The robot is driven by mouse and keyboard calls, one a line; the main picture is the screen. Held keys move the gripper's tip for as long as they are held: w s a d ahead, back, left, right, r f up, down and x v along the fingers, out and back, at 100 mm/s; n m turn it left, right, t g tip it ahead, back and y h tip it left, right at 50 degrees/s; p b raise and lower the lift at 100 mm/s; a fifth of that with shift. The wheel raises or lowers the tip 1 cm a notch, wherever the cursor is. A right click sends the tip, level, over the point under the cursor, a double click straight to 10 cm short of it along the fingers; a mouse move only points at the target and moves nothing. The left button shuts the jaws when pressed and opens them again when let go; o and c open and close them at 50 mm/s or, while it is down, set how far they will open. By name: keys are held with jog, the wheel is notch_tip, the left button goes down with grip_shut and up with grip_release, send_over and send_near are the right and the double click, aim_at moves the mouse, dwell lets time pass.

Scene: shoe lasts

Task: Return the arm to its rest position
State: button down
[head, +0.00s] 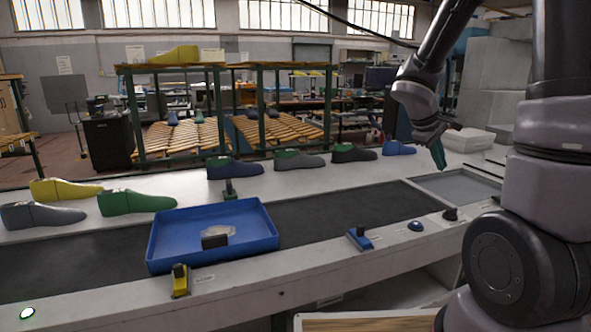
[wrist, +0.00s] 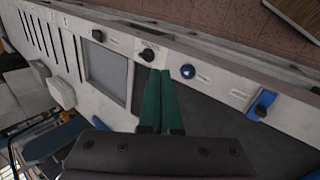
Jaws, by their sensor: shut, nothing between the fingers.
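My gripper (head: 438,155) hangs at the right of the head view, above the far side of the bench near a grey inset panel (head: 455,187). Its green fingers are together with nothing between them. In the wrist view the gripper (wrist: 159,75) shows its two green fingers side by side, pointing toward the bench edge with the black knob (wrist: 148,55). My arm rises from the gripper and fills the right side of the head view.
A blue tray (head: 168,262) with a dark and grey item inside sits on the dark belt (head: 330,212). Several shoe lasts, such as a dark blue one (head: 235,169) and a green one (head: 137,203), line the bench. A white box (head: 468,140) stands right of the gripper.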

jog(key=s+a+r+m+t+y, duration=0.4)
jog(key=s+a+r+m+y, duration=0.4)
jog(key=s+a+r, duration=0.5)
jog(key=s+r+m, duration=0.1)
jog(key=s+r, duration=0.1)
jog(key=s, duration=0.2)
jog(key=shift+a+r+y, duration=0.25)
jog(key=shift+r+y, duration=0.05)
jog(key=shift+r, duration=0.05)
jog(key=shift+t, duration=0.3)
dwell(3.7)
